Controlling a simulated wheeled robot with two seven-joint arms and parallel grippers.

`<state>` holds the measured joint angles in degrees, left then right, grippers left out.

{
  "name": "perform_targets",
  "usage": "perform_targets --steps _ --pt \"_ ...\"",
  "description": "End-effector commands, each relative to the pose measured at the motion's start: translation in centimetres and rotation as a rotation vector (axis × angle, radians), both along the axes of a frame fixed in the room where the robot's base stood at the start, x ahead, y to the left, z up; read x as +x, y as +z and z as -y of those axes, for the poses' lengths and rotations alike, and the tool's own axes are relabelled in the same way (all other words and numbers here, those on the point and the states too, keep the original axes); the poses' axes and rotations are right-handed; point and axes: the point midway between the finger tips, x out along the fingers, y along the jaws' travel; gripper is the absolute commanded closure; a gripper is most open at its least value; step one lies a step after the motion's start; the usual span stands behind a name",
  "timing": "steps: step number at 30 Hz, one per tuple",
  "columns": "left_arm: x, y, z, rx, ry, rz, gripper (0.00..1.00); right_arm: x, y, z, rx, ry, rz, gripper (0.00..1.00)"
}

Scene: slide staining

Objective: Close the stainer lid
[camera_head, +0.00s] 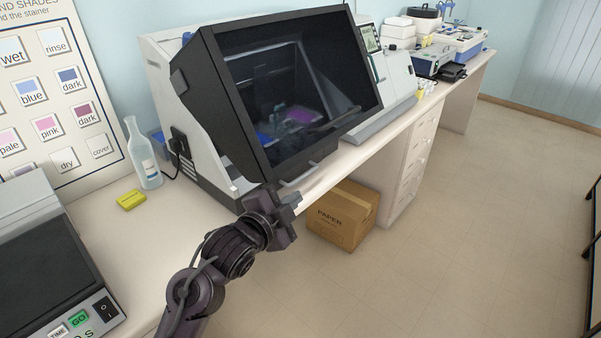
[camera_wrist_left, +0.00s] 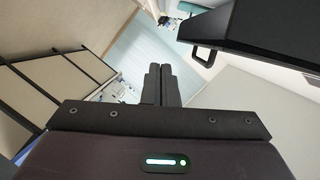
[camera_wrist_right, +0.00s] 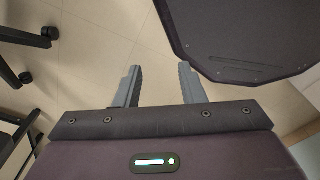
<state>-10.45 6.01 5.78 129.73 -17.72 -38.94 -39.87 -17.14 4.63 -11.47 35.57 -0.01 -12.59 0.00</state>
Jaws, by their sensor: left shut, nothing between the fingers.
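The stainer (camera_head: 165,85) stands on the bench with its large dark-framed, see-through lid (camera_head: 235,130) tilted at the front. The lid's lower edge juts forward, and a narrow gap shows at its lower left; how far it stands open is hard to tell. A bar handle (camera_head: 309,173) sits on the lower edge. My left gripper (camera_head: 286,206) is shut and empty, just below and left of the handle. In the left wrist view, the handle (camera_wrist_left: 204,56) is right of the shut fingers (camera_wrist_left: 161,73), apart from them. My right gripper (camera_wrist_right: 158,75) is open and empty, above the floor.
A device with a GO button (camera_head: 79,319) is at lower left. A paper carton (camera_head: 343,215) is on the floor below.

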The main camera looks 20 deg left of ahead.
Motion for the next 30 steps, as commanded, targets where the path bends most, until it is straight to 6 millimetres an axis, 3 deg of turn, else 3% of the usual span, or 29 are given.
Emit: perform_targets --steps 1,3,7,13,23,30 --pt "-0.6 2.6 0.1 0.029 -0.006 0.039 1.00 -0.1 0.4 0.0 0.000 0.000 -0.002 0.64" --pt "-1.2 4.6 0.1 0.058 -0.009 0.072 1.00 -0.2 0.5 0.0 -0.001 0.000 -0.003 0.64" --pt "-1.1 5.9 0.1 0.078 -0.011 0.095 1.00 -0.6 0.8 0.0 -0.001 0.000 -0.009 0.64" --pt "2.0 5.7 0.6 0.075 -0.010 0.094 1.00 -1.1 1.9 0.1 -0.002 0.000 -0.017 0.64" --pt "8.6 4.9 1.5 0.073 -0.011 0.094 1.00 0.1 4.4 0.0 0.000 0.000 0.001 0.64" --pt "9.2 3.0 -1.3 0.078 -0.010 0.093 1.00 0.1 5.8 -0.1 0.000 0.000 0.001 0.64"
